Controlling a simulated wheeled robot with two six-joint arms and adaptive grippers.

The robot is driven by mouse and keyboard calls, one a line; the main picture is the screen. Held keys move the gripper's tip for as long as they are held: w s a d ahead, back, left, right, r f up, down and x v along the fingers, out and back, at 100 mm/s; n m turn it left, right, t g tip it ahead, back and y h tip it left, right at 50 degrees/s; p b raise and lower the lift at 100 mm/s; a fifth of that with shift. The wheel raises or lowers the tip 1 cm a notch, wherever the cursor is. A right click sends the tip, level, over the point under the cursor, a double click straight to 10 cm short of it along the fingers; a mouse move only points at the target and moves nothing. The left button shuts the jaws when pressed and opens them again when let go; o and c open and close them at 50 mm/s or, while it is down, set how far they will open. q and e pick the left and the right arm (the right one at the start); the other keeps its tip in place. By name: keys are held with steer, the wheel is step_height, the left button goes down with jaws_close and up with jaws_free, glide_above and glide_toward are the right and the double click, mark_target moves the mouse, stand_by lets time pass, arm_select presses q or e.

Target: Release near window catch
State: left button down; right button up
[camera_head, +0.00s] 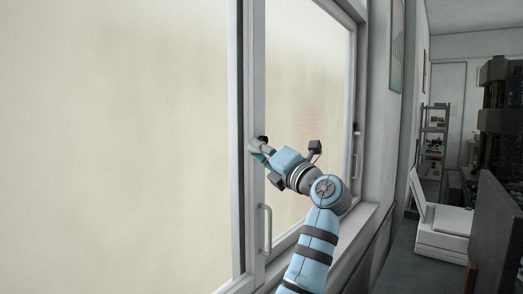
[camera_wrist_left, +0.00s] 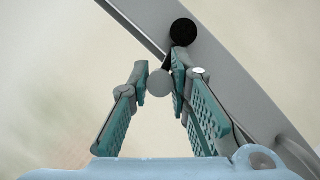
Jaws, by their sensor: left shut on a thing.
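The window catch shows in the left wrist view as a black ball (camera_wrist_left: 183,32) on a thin dark stem beside the grey window frame (camera_wrist_left: 225,62). A grey round end (camera_wrist_left: 160,83) sits between the fingertips. In the head view the catch's dark end (camera_head: 263,139) shows at the upright frame between two panes, partly hidden by my gripper. My left gripper (camera_head: 257,149) is at the catch, its fingers shut on it; its fingertips also show close together in the wrist view (camera_wrist_left: 158,80). My right gripper is not in view.
A long pull handle (camera_head: 265,228) is on the frame below my gripper. Another handle (camera_head: 356,155) is on the frame further right. The window sill (camera_head: 338,250) runs below. A white machine (camera_head: 445,232) and a dark panel (camera_head: 497,235) stand at the right.

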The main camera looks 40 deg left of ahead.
arm_select(q)
step_height(320, 180, up, 2)
steer(key=m+h+p, duration=0.1)
steer(key=m+p, duration=0.2)
steer(key=p, duration=0.2)
steer(key=shift+s+t, duration=0.1)
steer(key=shift+t, duration=0.3)
steer(key=shift+m+p, duration=0.3)
steer(key=shift+m, duration=0.1)
steer(key=shift+f, duration=0.25)
steer(key=c, duration=1.5)
jaws_free()
steer(key=shift+d, duration=0.15)
steer(key=v, duration=1.2)
steer(key=shift+s+r, duration=0.15)
steer(key=shift+r, duration=0.05)
